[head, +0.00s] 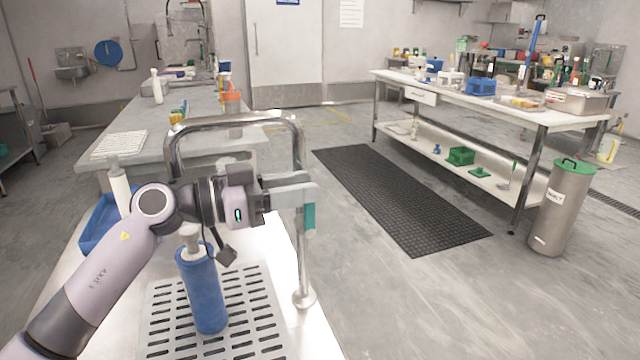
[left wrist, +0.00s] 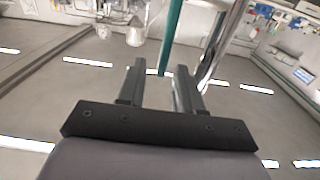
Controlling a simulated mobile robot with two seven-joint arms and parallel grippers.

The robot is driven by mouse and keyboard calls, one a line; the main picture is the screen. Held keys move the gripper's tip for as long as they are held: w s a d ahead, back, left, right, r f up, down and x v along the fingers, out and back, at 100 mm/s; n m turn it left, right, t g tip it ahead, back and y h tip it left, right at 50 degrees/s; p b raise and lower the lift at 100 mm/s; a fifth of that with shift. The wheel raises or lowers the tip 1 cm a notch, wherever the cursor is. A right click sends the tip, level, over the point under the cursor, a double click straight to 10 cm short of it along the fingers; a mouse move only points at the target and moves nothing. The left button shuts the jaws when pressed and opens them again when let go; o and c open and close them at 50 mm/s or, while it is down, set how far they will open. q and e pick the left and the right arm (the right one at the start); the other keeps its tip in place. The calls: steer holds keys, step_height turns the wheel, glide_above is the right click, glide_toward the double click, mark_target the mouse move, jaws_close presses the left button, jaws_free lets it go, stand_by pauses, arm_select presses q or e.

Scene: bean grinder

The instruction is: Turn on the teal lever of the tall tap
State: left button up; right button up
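The tall tap (head: 236,118) is a chrome gooseneck rising from the steel counter, its upright at the right. Its teal lever (head: 309,218) hangs beside that upright, partly hidden by my fingers. My left gripper (head: 310,188) is at the lever, with its fingers reaching across the upright. In the left wrist view the teal lever (left wrist: 171,32) comes down from the top, and its lower end appears in the gap between the two separated fingers. I cannot tell whether they touch it. The chrome upright (left wrist: 218,48) passes at the right finger. My right gripper is not in view.
A blue bottle (head: 203,290) stands on the slotted drain plate (head: 263,330) under my left forearm. A blue tray (head: 95,238) and a white bottle (head: 121,188) are to the left. A grey worktop (head: 190,125) lies behind. The floor to the right is open around a black mat (head: 400,195).

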arm_select(q)
steer(key=shift+x, duration=1.95)
jaws_close()
steer(key=shift+a, duration=0.1)
steer(key=shift+s+a+t+h, duration=0.15)
steer(key=shift+a+t+h, duration=0.05)
steer(key=shift+a+h, duration=0.4)
steer(key=shift+s+a+t+h, duration=0.2)
steer(key=shift+a+h, duration=0.15)
steer(key=shift+h, duration=0.35)
jaws_free()
